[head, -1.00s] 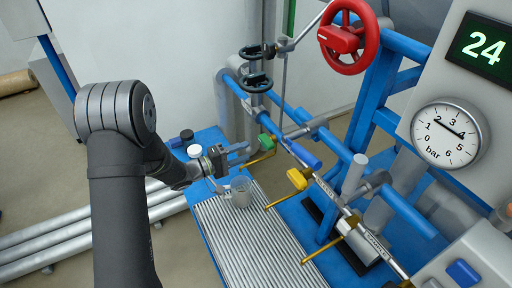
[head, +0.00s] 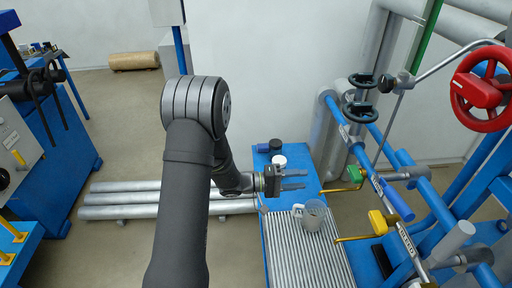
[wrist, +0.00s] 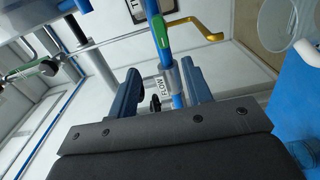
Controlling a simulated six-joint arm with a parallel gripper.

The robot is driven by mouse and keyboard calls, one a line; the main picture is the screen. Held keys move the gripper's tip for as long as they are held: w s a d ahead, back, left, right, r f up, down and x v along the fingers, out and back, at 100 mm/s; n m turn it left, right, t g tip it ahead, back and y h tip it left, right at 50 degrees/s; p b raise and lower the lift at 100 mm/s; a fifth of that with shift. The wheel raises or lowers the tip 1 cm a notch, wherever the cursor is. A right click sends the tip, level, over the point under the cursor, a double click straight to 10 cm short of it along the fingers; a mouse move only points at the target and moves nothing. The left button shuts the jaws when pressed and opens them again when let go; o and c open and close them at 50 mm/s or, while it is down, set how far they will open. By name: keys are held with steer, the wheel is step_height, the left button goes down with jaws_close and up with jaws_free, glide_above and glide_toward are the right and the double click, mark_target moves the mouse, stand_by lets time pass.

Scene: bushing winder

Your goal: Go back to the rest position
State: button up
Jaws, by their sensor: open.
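My gripper (head: 303,180) is open and empty. In the head view it hangs over the far end of the blue bench (head: 262,215), just behind and above a clear measuring cup (head: 313,216). In the wrist view its two blue-grey fingers (wrist: 162,78) stand apart. A blue pipe with a label reading FLOW shows beyond and between them. The cup stands upright on the ribbed grey drain grate (head: 296,250) and appears apart from the fingers. Part of a clear vessel (wrist: 305,30) shows at the right of the wrist view.
A green-handled valve (head: 355,174) and a yellow-handled valve (head: 378,222) with brass spouts sit right of my gripper. A red handwheel (head: 480,92) is at the right. Open floor lies left, with grey pipes (head: 130,199).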

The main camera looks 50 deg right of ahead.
mark_target(351, 175)
steer(key=x, duration=1.7)
steer(key=shift+s+d+f, duration=0.1)
steer(key=v, duration=1.7)
steer(key=x, duration=1.7)
steer(key=shift+d, duration=0.1)
steer(key=shift+n, duration=0.6)
steer(key=n, duration=0.5)
steer(key=shift+r+n, duration=0.2)
steer(key=shift+n, duration=0.2)
